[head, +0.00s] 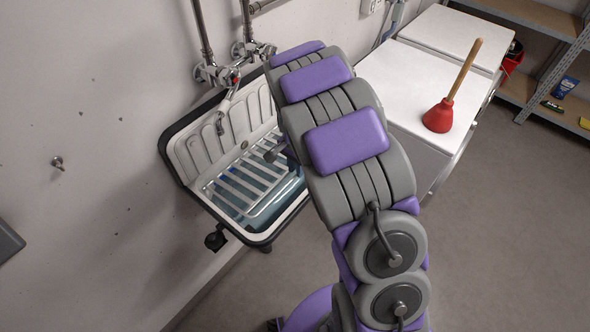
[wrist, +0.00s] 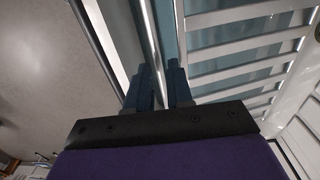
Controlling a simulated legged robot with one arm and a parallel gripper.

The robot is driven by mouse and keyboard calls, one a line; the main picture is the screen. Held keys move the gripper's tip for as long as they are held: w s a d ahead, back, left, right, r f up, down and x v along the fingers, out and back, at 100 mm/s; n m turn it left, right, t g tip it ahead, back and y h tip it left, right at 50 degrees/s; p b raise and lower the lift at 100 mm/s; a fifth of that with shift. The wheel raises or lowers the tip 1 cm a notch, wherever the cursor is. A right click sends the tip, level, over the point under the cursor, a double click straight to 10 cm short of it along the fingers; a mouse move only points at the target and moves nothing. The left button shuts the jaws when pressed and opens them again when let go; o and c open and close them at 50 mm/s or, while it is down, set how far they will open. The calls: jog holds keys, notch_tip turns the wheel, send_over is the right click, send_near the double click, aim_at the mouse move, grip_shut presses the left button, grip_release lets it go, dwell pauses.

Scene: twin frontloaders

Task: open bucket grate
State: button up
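The bucket grate (head: 246,184), a rack of pale slats, lies low across the sink (head: 289,214) in the head view, with bluish basin surface showing between its slats. In the wrist view the grate (wrist: 235,67) fills the upper right. My gripper (wrist: 160,92) points at the grate's side there. A thin bright bar (wrist: 152,40) runs in line with the narrow gap between its two dark fingers. I cannot tell whether the fingers touch that bar. In the head view my arm covers the sink's right side, and the gripper is mostly hidden.
A tap (head: 228,98) with pipes is on the wall above the sink's back. To the right, white-topped machines (head: 415,95) carry a red plunger (head: 438,117). A shelf (head: 535,100) stands at the far right. The floor (head: 510,240) at lower right is clear.

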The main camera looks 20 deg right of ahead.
jog(key=shift+d+f, duration=0.1)
jog(key=shift+f, duration=0.2)
jog(key=shift+c, duration=0.3)
grip_shut()
dwell(1.0)
